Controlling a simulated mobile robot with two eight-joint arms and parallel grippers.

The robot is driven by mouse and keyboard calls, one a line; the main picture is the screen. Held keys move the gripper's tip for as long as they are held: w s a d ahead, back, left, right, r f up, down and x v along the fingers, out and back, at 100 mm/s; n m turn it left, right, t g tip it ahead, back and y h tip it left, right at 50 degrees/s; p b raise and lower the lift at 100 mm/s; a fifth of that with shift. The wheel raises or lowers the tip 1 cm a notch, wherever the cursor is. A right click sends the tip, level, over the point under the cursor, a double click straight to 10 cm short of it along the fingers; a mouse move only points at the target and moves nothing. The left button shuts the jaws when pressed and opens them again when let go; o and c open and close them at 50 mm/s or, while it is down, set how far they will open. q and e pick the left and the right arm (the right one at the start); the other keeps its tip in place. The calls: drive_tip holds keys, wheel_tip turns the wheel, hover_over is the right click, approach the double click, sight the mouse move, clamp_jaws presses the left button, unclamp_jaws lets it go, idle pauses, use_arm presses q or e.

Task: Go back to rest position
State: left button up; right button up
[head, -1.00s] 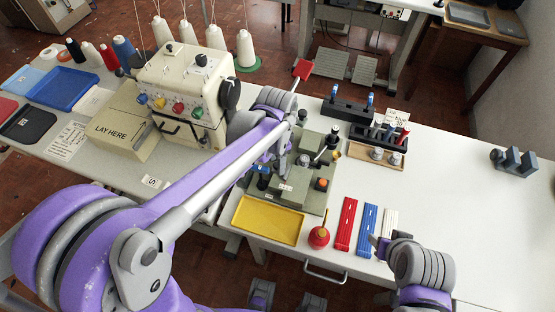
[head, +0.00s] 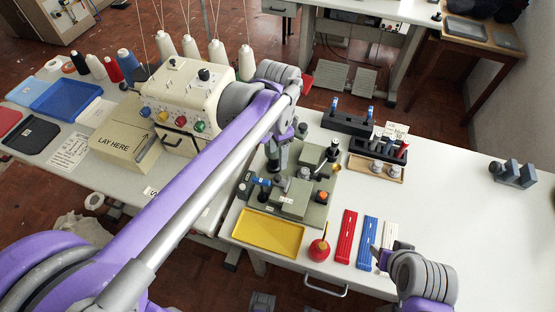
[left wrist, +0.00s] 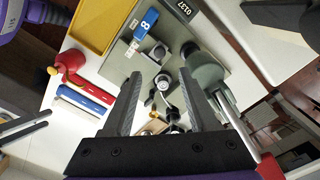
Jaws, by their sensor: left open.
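My left gripper (head: 278,158) hangs from the arm that reaches across the head view, over the grey-green machine fixture (head: 298,205). In the left wrist view my left gripper (left wrist: 162,82) has its two dark fingers wide apart, with nothing between them. The fixture's knobs and block (left wrist: 160,50) lie beyond the fingers; I see no clear contact. My right gripper (head: 382,256) is low at the right, beside the white strip, pointing left; whether its fingers are apart is unclear.
A yellow tray (head: 268,232), a red oiler (head: 319,250), and red (head: 346,236) and blue (head: 368,242) strips lie at the front edge. The cream sewing machine (head: 185,105) stands left of the arm.

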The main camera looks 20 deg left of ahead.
use_arm(q)
drive_tip(key=shift+r, duration=0.3)
drive_tip(key=shift+s, duration=0.1)
drive_tip(key=s+a+f+n+t, duration=0.2)
drive_tip(key=s+f+n, duration=0.1)
drive_tip(key=s, duration=0.4)
drive_tip(key=s+a+f+n+t, duration=0.3)
drive_tip(key=s+f+n, duration=0.1)
drive_tip(key=s+n, duration=0.2)
drive_tip(key=shift+s+f+p, duration=0.15)
drive_tip(key=shift+s+p, duration=0.2)
drive_tip(key=shift+s, duration=0.25)
